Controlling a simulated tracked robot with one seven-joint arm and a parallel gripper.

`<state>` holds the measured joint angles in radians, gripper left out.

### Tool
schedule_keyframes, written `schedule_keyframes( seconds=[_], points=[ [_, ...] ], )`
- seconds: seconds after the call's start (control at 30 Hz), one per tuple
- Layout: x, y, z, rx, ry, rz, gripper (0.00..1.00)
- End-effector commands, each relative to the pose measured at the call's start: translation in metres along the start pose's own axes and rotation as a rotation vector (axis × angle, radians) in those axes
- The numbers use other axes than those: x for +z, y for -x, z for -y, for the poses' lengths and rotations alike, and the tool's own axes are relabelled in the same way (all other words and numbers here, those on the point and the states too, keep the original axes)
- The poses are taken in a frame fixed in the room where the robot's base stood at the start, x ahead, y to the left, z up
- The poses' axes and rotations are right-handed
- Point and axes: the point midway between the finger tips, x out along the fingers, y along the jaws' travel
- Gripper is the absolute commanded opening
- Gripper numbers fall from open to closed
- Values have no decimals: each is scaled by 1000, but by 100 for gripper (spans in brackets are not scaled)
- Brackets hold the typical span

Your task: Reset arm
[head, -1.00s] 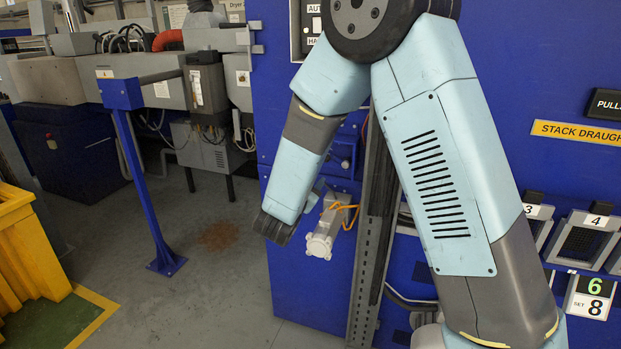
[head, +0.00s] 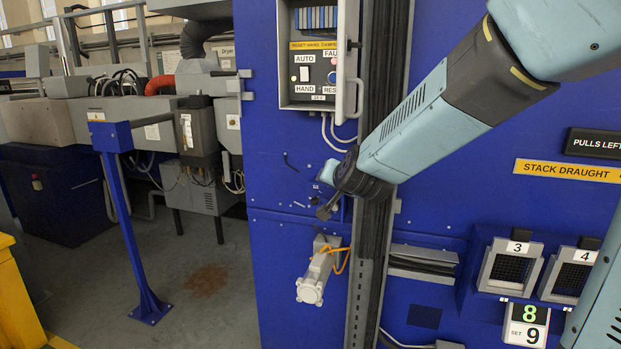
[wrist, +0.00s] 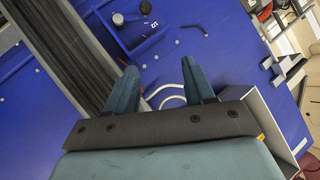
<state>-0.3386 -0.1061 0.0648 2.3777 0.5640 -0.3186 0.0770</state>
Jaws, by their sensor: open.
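My arm reaches in from the upper right in the head view and points down and left. My gripper (head: 325,202) is at its end, in front of the blue panel (head: 285,180), just left of the dark vertical rail. In the wrist view my gripper (wrist: 158,92) shows two blue-grey fingers spread apart with nothing between them. White cables pass behind the fingers there. Whether the fingertips touch the panel is hard to tell in the head view.
An open control box (head: 318,55) with a hinged door is above my gripper. A grey cylinder fitting (head: 314,278) with an orange cord hangs below. A ribbed rail (head: 375,220) runs vertically beside it. A blue post (head: 128,225) and open floor lie left.

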Motion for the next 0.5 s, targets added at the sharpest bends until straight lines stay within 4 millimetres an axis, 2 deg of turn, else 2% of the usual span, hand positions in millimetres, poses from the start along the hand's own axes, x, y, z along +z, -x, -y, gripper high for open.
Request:
schedule_keyframes(
  seconds=[0.03, 0.23, 0.5],
  points=[
    [-6, 15, -5, -2, 18, 24, 53],
    [-9, 70, -31, 14, 113, 154, 53],
    [1, 153, -78, 96, 240, 328, 53]
  ],
)
